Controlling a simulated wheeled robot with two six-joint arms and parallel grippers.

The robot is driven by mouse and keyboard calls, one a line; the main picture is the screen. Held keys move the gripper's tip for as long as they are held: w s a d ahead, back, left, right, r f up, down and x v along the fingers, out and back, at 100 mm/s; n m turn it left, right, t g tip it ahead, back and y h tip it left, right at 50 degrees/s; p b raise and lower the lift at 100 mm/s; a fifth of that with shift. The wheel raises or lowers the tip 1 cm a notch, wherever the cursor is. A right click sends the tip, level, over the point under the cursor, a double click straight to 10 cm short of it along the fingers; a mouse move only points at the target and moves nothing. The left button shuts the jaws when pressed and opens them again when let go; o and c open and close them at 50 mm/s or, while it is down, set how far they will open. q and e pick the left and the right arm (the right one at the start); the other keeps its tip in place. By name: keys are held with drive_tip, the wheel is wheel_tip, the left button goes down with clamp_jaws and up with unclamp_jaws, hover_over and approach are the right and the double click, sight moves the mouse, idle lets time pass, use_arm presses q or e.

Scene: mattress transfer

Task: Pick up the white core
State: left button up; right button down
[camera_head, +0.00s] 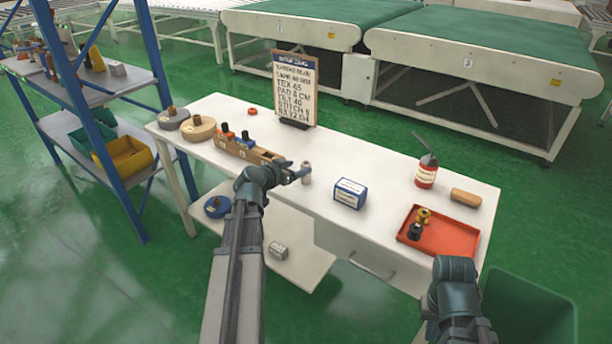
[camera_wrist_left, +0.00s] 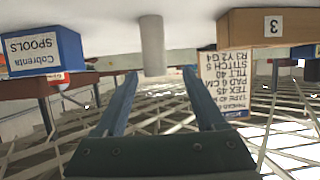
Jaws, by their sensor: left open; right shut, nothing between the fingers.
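The white core (camera_head: 306,173), a small pale upright cylinder, stands on the white table (camera_head: 385,190) in front of the sign. My left gripper (camera_head: 296,174) is open, low over the table, with its fingers pointing at the core from the left. In the left wrist view, which is upside down, the core (camera_wrist_left: 152,45) shows between and just beyond the two spread fingertips of the gripper (camera_wrist_left: 160,72). I cannot tell whether either finger touches it. My right gripper (camera_head: 455,275) is shut and empty near the table's front right edge; its fingertips are hard to make out.
A numbered wooden rack (camera_head: 246,151) with spools stands left of the core. A blue-and-white box (camera_head: 350,193) stands to its right. A sign (camera_head: 294,88) stands behind. A red tray (camera_head: 460,241) and red canister (camera_head: 426,173) are further right.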

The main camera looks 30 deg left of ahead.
use_arm(q)
drive_tip(key=x, duration=0.1)
drive_tip(key=b+x, duration=0.1)
drive_tip(key=x, duration=0.1)
drive_tip(key=b+x, duration=0.1)
drive_tip(key=x, duration=0.1)
drive_tip(key=shift+w+d+f, duration=0.1)
drive_tip(key=shift+d+f, duration=0.2)
drive_tip(key=shift+r, duration=0.1)
clamp_jaws()
